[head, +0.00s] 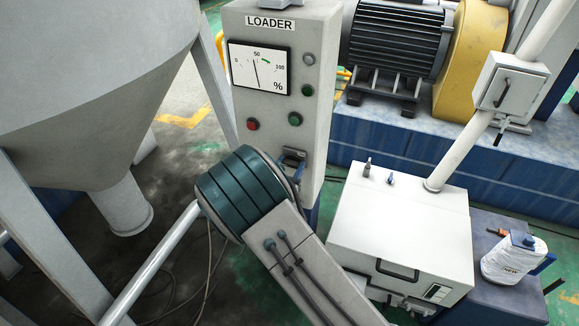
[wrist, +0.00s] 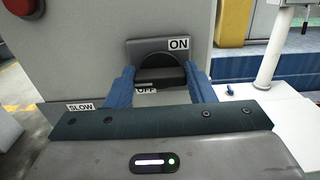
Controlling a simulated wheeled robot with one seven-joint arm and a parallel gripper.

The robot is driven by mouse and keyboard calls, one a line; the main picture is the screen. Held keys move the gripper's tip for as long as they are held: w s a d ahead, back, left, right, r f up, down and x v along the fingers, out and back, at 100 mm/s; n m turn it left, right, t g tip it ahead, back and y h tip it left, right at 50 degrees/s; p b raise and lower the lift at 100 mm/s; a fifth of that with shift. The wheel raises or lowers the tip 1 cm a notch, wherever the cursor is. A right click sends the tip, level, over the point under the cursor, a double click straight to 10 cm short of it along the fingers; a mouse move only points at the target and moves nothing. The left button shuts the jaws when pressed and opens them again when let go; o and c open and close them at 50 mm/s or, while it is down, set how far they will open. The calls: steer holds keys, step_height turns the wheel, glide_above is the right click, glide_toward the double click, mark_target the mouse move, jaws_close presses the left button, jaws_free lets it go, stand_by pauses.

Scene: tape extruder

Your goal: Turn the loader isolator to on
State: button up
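The loader isolator (wrist: 160,66) is a dark round rotary switch on a grey panel, in the middle of the wrist view. An ON label sits at its upper right and an OFF label below it, partly covered. Its exact handle angle is hard to tell. My gripper (wrist: 160,75) has its two blue fingers wide apart, one on each side of the switch; I cannot tell whether they touch it. In the head view my gripper (head: 293,160) is at the lower part of the LOADER panel (head: 270,105), and my arm hides most of the switch.
The panel has a gauge (head: 258,67), a red button (head: 253,124) and green buttons above the switch. A SLOW label (wrist: 80,106) lies left of my gripper. A grey hopper (head: 95,90) stands left, a white box (head: 400,235) right.

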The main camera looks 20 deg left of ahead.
steer(key=shift+f+m+b, duration=0.15)
steer(key=shift+m+b, duration=0.15)
steer(key=shift+b, duration=0.1)
steer(key=m+b, duration=0.8)
steer(key=b, duration=0.9)
steer(key=m+b, duration=0.9)
steer(key=b, duration=0.8)
steer(key=shift+d+f, duration=0.15)
steer(key=shift+f, duration=0.05)
steer(key=shift+r+m+b, duration=0.15)
steer(key=shift+m+b, duration=0.15)
steer(key=shift+b, duration=0.25)
steer(key=o, duration=1)
